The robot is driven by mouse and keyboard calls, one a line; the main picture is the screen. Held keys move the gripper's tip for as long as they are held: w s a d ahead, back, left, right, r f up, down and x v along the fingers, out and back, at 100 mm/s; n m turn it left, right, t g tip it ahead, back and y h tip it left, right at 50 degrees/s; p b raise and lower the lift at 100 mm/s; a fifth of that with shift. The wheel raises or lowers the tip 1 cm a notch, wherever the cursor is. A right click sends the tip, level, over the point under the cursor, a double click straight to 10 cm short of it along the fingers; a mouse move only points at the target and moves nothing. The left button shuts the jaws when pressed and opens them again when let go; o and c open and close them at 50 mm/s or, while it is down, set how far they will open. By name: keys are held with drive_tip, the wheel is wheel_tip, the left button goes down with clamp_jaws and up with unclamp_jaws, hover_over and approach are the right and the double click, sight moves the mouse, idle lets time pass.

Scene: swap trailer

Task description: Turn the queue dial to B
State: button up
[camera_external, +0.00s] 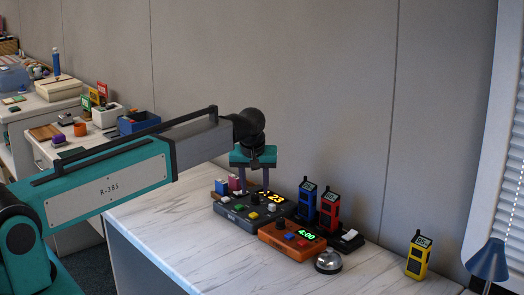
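A dark grey console (236,217) with a yellow lit display (272,197) reading about 23 stands on the marble-patterned counter. It carries small coloured buttons and a dark knob (239,206); which way the knob points is too small to tell. I cannot read any letters, so I cannot tell for sure that this knob is the queue dial. My gripper (254,185) hangs pointing down over the rear of this console. Its two fingers are apart with nothing visible between them. Whether the fingertips touch the console is unclear.
An orange console (290,246) with a green 4:00 display and a dark knob (280,224) sits in front right. The front counter (170,225) is clear.

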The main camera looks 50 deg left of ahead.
sight(255, 196)
drive_tip(key=shift+x, duration=1.6)
clamp_jaws()
